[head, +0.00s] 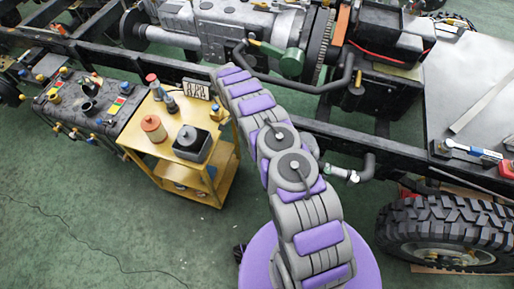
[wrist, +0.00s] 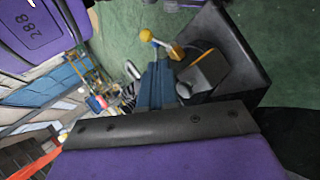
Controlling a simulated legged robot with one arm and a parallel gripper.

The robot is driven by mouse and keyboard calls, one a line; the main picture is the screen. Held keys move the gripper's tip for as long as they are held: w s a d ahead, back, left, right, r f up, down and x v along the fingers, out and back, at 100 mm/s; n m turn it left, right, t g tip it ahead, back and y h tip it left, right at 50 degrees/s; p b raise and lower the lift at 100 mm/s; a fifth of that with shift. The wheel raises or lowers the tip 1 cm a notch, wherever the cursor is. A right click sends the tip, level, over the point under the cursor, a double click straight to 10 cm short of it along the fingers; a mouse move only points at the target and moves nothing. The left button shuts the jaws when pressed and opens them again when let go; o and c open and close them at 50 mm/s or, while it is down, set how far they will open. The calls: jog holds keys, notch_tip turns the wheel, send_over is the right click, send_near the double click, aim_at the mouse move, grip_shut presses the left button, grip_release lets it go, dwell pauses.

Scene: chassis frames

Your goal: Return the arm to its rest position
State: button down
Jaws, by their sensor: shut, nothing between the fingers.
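My arm, a chain of grey and purple links, rises from my round purple base in the head view and reaches up and left toward the chassis frame. Its far end is beside the frame rail, and the gripper cannot be made out clearly there. In the wrist view the purple body and black bolted edge of my gripper (wrist: 160,122) fill the bottom. It is shut, with nothing seen held in it. A purple panel of mine marked 288 shows at the top left of the wrist view.
A yellow cart (head: 222,178) with small containers stands left of my arm, next to a grey bench (head: 105,128) with fittings. The chassis rail (head: 350,142) runs behind my arm. A large tyre (head: 450,232) is at the right. Green floor is open at lower left.

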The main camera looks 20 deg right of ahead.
jog(key=shift+w+a+r, duration=0.1)
jog(key=shift+w+r, duration=0.1)
jog(key=shift+w, duration=0.05)
dwell(0.5)
